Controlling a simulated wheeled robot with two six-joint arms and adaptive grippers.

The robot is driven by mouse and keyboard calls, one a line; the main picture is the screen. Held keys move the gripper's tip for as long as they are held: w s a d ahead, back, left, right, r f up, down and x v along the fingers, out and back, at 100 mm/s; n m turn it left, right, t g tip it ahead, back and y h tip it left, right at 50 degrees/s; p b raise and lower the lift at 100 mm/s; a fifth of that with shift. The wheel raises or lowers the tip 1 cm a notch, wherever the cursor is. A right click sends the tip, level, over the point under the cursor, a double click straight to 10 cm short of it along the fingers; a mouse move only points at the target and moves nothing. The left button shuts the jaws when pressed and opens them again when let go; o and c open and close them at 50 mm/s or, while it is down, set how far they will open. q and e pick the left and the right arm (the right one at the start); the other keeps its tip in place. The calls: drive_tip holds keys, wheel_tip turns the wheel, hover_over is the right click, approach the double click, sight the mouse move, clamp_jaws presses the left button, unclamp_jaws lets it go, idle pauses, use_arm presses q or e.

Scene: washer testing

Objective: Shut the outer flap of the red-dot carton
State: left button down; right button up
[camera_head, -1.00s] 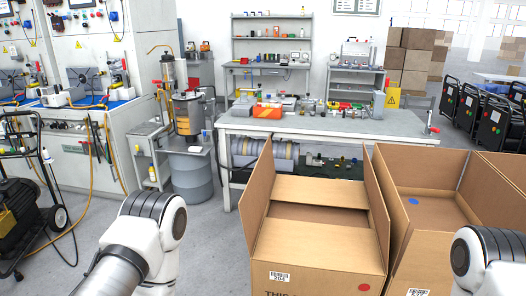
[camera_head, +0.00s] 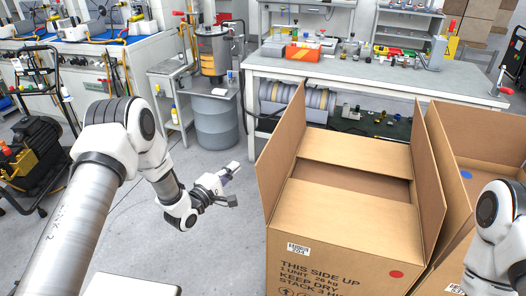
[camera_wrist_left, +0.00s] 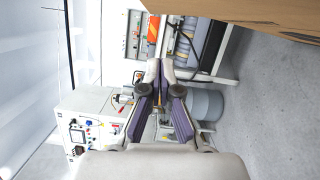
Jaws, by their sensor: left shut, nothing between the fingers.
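In the left wrist view the shut fingers (camera_wrist_left: 160,66) show, with cardboard (camera_wrist_left: 240,14) at the upper right. Of my right arm only a link shows; its gripper is out of view.
A blue-dot carton (camera_head: 485,140) stands open close on the right. A workbench (camera_head: 380,78) with tools is behind the cartons. A grey drum (camera_head: 215,122) and a small cart (camera_head: 168,95) stand behind my left gripper. The floor left of the carton is clear.

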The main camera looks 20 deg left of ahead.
use_arm(q)
drive_tip(key=w+d+r+p, duration=0.1)
drive_tip(key=w+d, duration=0.5)
drive_tip(key=w, duration=0.2)
drive_tip(key=shift+w+r+p, duration=0.3)
drive_tip(key=shift+w+r, duration=0.05)
use_arm(e)
drive_tip(key=shift+s+r, duration=0.45)
use_arm(q)
drive_tip(key=shift+d, duration=0.1)
